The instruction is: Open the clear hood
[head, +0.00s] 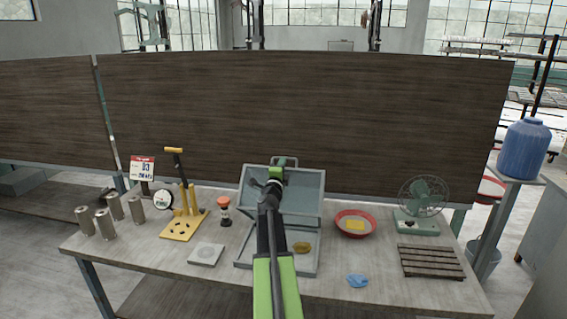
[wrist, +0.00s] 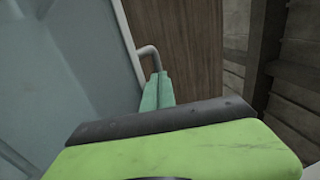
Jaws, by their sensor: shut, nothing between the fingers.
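The clear hood (head: 309,190) is a grey-framed, see-through panel. It stands raised and tilted up at the back of its grey base (head: 310,270) on the table. A handle (head: 291,160) shows at its top edge. My gripper (head: 276,173) is shut and empty at the hood's upper edge, close to the handle. Whether they touch is unclear. My arm hides part of the hood and base.
A brown lump (head: 302,247) lies in the base. A yellow stand (head: 183,225), a red-topped timer (head: 224,211) and a grey tile (head: 206,254) are left. A red bowl (head: 355,213), a fan (head: 420,200), a blue cloth (head: 357,281) and a slatted rack (head: 430,262) are right.

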